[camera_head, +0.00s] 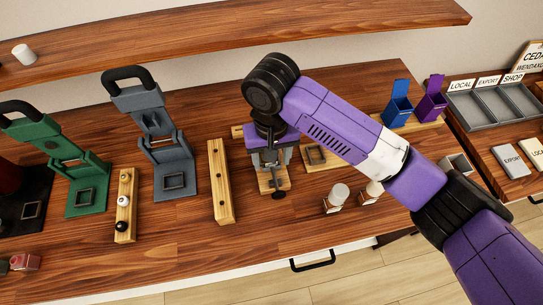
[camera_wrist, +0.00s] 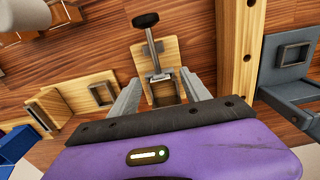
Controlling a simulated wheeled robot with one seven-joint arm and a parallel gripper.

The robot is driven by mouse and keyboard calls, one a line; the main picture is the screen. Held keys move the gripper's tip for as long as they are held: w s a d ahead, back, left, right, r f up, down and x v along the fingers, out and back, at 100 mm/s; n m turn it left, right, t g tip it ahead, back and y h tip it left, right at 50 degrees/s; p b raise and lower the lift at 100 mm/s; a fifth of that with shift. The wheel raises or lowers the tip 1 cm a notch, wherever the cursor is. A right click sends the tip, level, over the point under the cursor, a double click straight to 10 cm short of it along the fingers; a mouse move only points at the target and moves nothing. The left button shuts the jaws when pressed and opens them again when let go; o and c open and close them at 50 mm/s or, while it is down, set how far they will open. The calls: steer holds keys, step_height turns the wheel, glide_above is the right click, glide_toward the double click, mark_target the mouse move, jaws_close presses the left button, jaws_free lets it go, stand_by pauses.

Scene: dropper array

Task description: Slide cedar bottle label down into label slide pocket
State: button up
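My gripper (camera_head: 270,158) points down over a small wooden stand (camera_head: 270,184). In the wrist view my gripper (camera_wrist: 160,76) has its two grey fingers apart, on either side of this wooden stand (camera_wrist: 155,52). The stand carries a metal rod with a black knob (camera_wrist: 145,20), which also shows in the head view (camera_head: 278,195). I see no label between the fingers. I cannot single out the cedar bottle label or the label slide pocket. A wooden plate with a square frame (camera_head: 317,156) lies just right of my gripper.
A wooden strip with holes (camera_head: 220,184) lies left of my gripper. Grey (camera_head: 157,130) and green (camera_head: 65,155) presses stand farther left. Two white-capped bottles (camera_head: 338,192) (camera_head: 373,188) stand front right. Blue (camera_head: 399,108) and purple (camera_head: 431,102) holders stand behind my arm. A sorting tray (camera_head: 470,112) is far right.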

steer(key=shift+r+b, duration=0.5)
steer(key=shift+r, duration=3.4)
